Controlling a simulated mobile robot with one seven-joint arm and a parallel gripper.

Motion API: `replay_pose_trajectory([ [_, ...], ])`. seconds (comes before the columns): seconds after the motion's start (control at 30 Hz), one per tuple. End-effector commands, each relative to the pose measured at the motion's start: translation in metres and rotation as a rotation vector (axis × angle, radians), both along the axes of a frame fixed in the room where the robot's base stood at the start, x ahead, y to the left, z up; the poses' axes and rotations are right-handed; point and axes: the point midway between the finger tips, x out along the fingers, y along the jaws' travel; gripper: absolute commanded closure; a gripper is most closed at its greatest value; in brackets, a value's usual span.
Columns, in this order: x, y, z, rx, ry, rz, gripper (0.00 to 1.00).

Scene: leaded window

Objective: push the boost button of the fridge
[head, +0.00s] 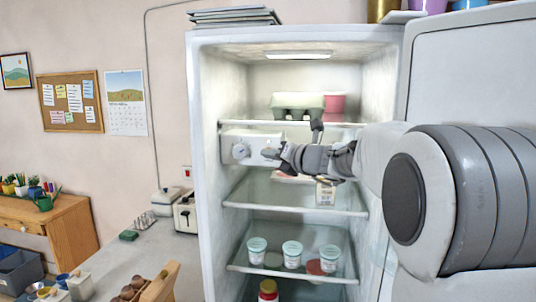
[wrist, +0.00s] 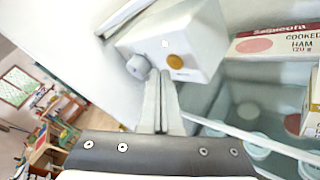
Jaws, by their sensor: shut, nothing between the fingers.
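The white control box (head: 231,141) hangs inside the open fridge (head: 207,200) on the left, under the upper shelf. In the wrist view the box (wrist: 193,35) carries a grey knob (wrist: 138,66), an amber round button (wrist: 175,61) and a small pale round spot (wrist: 165,44). Small marks beside the amber button are too small to read, so I cannot tell which is the boost button. My gripper (head: 267,154) is shut and empty at the box front. In the wrist view its fingertips (wrist: 162,72) are between knob and amber button; I cannot tell whether they touch the box.
An egg carton (head: 297,101) and a pink tub (head: 335,103) stand on the shelf above. A cooked ham pack (wrist: 280,44) is right of the box. Several yogurt cups (head: 292,254) stand lower down. The open fridge door (head: 470,70) is at the right.

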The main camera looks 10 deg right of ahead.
Motion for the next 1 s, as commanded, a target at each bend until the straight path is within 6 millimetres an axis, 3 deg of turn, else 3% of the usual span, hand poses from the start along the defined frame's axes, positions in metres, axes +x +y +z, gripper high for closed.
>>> replay_pose_trajectory([
  [0.17, -0.005, 0.002, 0.0, -0.001, -0.001, 0.001, 1.0],
  [0.7, -0.052, 0.022, -0.001, -0.001, 0.0, 0.0, 1.0],
  [1.0, -0.055, 0.023, 0.0, 0.0, 0.0, 0.0, 1.0],
])
